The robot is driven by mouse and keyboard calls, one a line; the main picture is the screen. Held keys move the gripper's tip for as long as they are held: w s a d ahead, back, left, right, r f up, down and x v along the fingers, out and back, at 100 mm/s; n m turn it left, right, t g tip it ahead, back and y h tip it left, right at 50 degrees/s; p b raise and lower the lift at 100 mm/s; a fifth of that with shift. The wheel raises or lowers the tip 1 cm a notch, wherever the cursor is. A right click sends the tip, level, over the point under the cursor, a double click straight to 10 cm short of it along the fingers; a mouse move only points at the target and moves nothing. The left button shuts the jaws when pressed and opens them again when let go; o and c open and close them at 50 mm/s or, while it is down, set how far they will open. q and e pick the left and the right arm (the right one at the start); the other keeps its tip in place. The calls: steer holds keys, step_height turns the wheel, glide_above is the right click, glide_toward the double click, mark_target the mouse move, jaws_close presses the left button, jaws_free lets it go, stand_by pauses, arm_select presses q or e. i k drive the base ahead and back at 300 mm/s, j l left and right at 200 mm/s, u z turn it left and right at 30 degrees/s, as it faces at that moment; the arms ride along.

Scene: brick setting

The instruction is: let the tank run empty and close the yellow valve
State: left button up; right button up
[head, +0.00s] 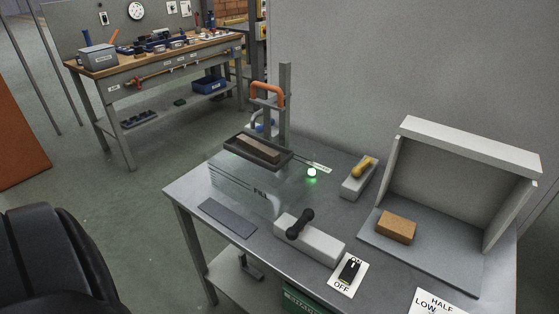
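A clear tank (236,193) with dark marks and the word FILL stands at the left of the grey table. I cannot make out a water level in it. The yellow valve (363,170) is a yellow handle on a small grey block, right of the tank. Its handle points up and to the right in the picture; I cannot tell whether it is open or closed. A black handle (301,224) sits on a longer grey block in front. A small lamp (311,172) glows green between tank and yellow valve. Neither of my grippers shows.
A dark tray with a brown brick (258,150) sits over the tank. An ON/OFF switch (349,271) is near the table's front. An open grey booth (470,170) with an orange-brown brick (396,228) fills the right. A workbench (160,58) stands behind left.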

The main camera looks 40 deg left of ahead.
mark_target(356, 172)
steer(key=j+z, duration=0.25)
steer(key=j, duration=0.2)
steer(key=k+j+z, duration=0.1)
steer(key=j+z, duration=0.15)
steer(key=j, duration=0.2)
steer(key=k+j+z, duration=0.1)
steer(key=j+z, duration=0.15)
steer(key=j, duration=0.2)
